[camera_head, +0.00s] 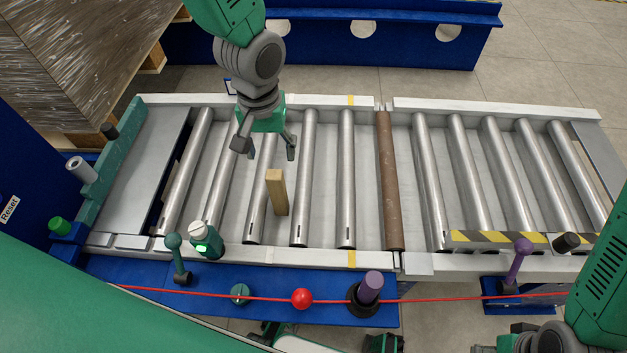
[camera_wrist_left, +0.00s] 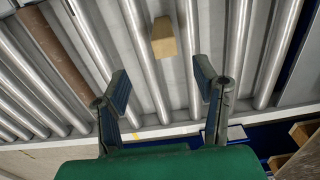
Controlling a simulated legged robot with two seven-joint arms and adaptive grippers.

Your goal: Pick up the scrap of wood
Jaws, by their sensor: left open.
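The scrap of wood (camera_head: 277,192) is a small light-brown block standing on the roller conveyor (camera_head: 225,238), between two metal rollers. My left gripper (camera_head: 270,150) is open and empty, above the rollers and a little beyond the block in the head view. In the left wrist view the block (camera_wrist_left: 163,37) lies ahead of the two fingertips (camera_wrist_left: 161,88), roughly centred between them and apart from both. My right arm shows at the lower right corner of the head view; its gripper fingers cannot be made out.
A rusty roller (camera_head: 389,180) divides the conveyor. A red cable (camera_head: 430,298) with a red ball (camera_head: 302,298) runs along the near side. A green-lit device (camera_head: 205,243), a green lever (camera_head: 177,258) and a purple knob (camera_head: 370,287) stand at the near edge.

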